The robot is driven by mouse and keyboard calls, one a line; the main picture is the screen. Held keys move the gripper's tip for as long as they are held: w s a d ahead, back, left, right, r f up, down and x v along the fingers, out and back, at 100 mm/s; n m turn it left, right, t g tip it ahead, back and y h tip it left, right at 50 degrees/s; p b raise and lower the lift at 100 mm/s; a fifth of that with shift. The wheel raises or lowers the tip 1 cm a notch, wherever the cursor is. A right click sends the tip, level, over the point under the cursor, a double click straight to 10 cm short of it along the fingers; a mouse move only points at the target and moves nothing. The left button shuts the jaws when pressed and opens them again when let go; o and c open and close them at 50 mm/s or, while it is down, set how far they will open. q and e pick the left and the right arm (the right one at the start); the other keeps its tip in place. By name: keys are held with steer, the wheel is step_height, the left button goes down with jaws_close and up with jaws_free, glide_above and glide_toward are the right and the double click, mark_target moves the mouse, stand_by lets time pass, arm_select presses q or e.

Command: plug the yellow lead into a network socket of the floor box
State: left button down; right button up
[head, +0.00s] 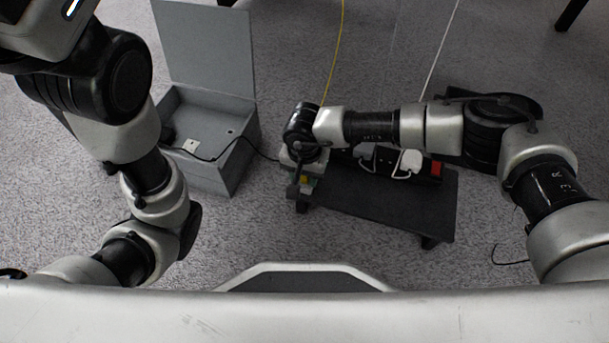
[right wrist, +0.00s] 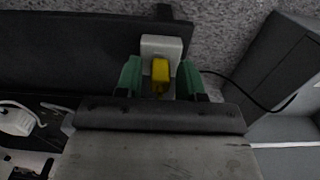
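The floor box (head: 212,140) is a grey box at the left of centre in the head view, its lid (head: 205,45) standing open. A pale plate (head: 191,146) shows inside; I cannot make out free sockets. The yellow lead (head: 340,45) runs down from the top edge and disappears behind my right arm. My right gripper (right wrist: 160,80) is over the near left end of the dark bench. Its green fingers stand apart on either side of a yellow plug (right wrist: 160,72), with narrow gaps. A pale block (right wrist: 161,46) is just beyond the plug.
The dark bench (head: 400,205) carries a black power strip with a white plug (head: 411,161) and a red switch (head: 436,169). A black cable (head: 240,140) runs from inside the floor box towards the bench. A white cable (head: 440,45) hangs behind.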

jaws_close()
steer(key=shift+r+p, duration=0.45)
steer(key=shift+r, duration=0.4)
stand_by(1.0)
steer(key=shift+r+p, duration=1.2)
steer(key=shift+r, duration=0.5)
